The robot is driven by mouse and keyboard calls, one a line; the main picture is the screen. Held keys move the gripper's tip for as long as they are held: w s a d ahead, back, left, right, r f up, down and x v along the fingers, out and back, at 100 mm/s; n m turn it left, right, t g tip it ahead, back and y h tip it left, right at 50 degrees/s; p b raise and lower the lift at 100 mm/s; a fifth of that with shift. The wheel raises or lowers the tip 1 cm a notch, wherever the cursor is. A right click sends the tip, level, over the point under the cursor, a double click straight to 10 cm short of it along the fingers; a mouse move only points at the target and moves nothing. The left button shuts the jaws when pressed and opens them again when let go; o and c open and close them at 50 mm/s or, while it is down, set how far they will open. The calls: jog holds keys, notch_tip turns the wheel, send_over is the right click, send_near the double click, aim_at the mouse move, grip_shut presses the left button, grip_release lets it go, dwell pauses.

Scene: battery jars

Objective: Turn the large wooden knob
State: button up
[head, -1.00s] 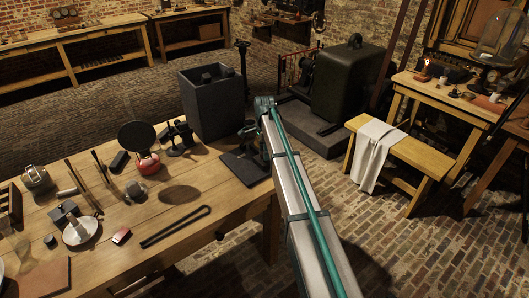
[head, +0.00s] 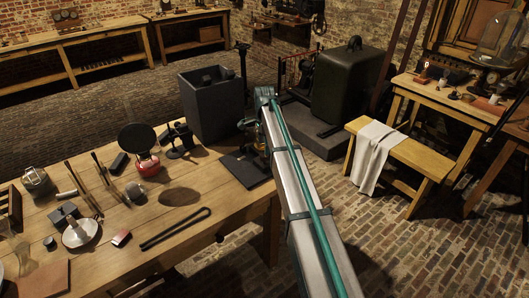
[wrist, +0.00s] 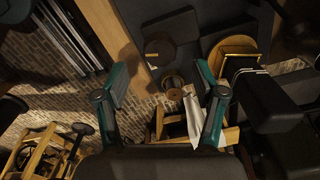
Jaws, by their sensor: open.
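My gripper (wrist: 160,95) is open in the wrist view, its two teal-and-black fingers wide apart with nothing between the tips. Just ahead of it, a dark slab (wrist: 160,20) carries a dark brown disc (wrist: 159,50) and a smaller ring-shaped part (wrist: 172,82). To the right is a round pale-wood piece (wrist: 236,46). I cannot tell for sure which of these is the large wooden knob. In the head view a small device on a dark base (head: 243,168) stands at the table's right end, partly behind my arm. My gripper is hidden there.
The wooden table (head: 235,208) holds a dark grey box (head: 210,110), a round black disc on a red base (head: 146,165) and several small tools. To the right, a bench (head: 415,160) carries a white cloth (head: 373,150). A green-black cabinet (head: 345,88) stands behind.

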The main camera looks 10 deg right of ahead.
notch_tip(320, 180, up, 7)
jog(key=shift+r, duration=0.15)
dwell(0.4)
